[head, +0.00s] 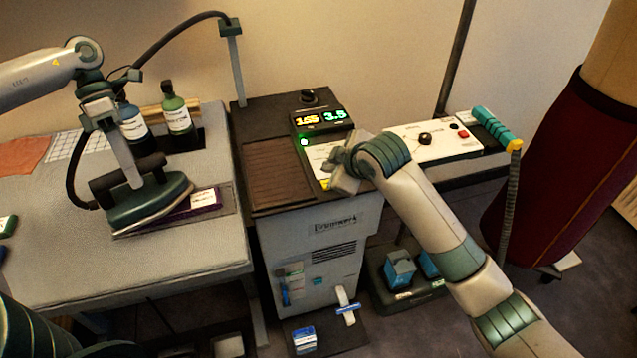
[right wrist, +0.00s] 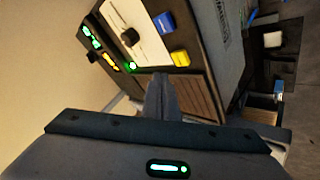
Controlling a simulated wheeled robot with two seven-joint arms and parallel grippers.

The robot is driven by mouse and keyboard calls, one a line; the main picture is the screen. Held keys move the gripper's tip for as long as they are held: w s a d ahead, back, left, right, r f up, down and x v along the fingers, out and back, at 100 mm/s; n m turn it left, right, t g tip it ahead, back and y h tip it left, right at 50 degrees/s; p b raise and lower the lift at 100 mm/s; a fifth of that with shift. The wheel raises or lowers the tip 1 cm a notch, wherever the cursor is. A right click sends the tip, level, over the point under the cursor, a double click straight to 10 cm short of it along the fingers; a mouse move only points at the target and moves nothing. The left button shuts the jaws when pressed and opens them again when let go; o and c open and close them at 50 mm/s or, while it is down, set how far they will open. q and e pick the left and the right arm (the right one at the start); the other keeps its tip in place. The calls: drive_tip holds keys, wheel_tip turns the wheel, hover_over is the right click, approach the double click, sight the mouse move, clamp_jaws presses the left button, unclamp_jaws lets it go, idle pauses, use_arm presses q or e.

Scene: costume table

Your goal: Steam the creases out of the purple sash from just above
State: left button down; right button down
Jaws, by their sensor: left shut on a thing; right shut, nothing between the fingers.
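The purple sash (head: 206,199) lies folded flat on a grey pad on the table at left in the head view, with a white label on it. My left gripper (head: 128,172) is shut on the handle of the dark green steam iron (head: 150,202). The iron is over the sash and hides most of it. I cannot tell whether its soleplate touches the cloth. My right gripper (head: 342,172) is shut and empty at the station's control panel. In the right wrist view its closed fingers (right wrist: 160,97) point at the panel (right wrist: 138,30).
The dark station (head: 270,170) shows lit readouts (head: 320,118) of 155 and 3.5 and a green lamp. Two bottles (head: 176,108) stand behind the iron. A hose runs from a post (head: 235,65) to the iron. A maroon garment form (head: 560,170) is at right. The table's front is clear.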

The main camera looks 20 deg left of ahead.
drive_tip(key=shift+r, duration=1.35)
use_arm(q)
drive_tip(key=shift+r, duration=0.2)
use_arm(e)
drive_tip(key=shift+r, duration=0.1)
